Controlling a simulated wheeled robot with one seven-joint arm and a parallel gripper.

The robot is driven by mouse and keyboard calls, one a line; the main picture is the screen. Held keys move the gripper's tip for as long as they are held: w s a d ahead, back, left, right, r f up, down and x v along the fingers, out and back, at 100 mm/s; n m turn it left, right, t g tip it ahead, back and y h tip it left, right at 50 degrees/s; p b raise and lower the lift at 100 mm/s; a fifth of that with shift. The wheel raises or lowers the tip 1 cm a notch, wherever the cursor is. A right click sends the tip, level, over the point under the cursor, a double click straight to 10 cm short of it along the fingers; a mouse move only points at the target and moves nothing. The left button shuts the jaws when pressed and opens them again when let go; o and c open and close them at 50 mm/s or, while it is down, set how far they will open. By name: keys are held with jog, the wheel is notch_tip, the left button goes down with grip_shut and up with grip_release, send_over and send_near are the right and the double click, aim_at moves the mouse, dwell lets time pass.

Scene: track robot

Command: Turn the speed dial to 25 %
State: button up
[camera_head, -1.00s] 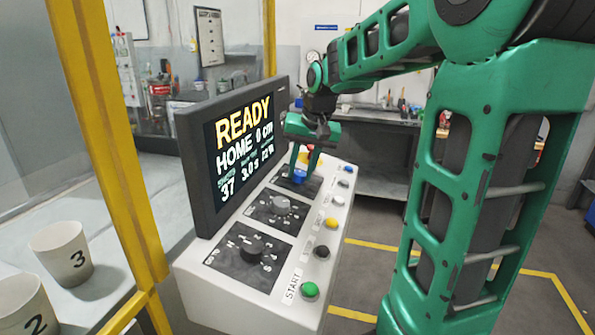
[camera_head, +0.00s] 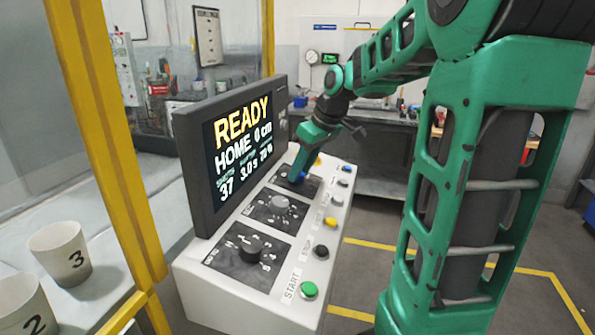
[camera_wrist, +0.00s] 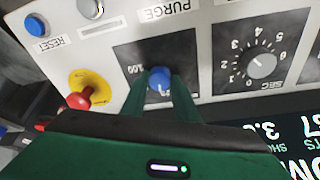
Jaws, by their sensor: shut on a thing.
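The speed dial is a blue knob (camera_wrist: 159,79) on a dark plate; a "100" mark shows at its left in the wrist view. In the head view the blue knob (camera_head: 303,176) is partly covered at the far end of the console. My gripper (camera_wrist: 161,82) is shut on the knob, one green finger on each side. In the head view my gripper (camera_head: 295,174) reaches down to the knob at a slant. Most of the scale is hidden by the fingers. The screen (camera_head: 240,150) reads READY, HOME 0 cm, 37, 3.0 s and a percent value too small to read surely.
A grey SEC dial (camera_head: 280,203) and a black dial (camera_head: 251,248) sit nearer on the console. A red stop button (camera_wrist: 79,99) on a yellow base is beside the speed dial. Several push buttons, including green START (camera_head: 309,289), line the right edge. A yellow post (camera_head: 107,130) stands left.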

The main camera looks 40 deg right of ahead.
jog(key=shift+d+n, duration=0.1)
jog(key=shift+n, duration=0.8)
jog(key=o, duration=1.1)
jog(key=shift+c, duration=0.2)
jog(key=shift+r, duration=0.1)
jog(key=v, duration=1)
jog(key=shift+d+r, duration=0.2)
jog(key=shift+d, duration=0.05)
jog(key=shift+s, duration=0.15)
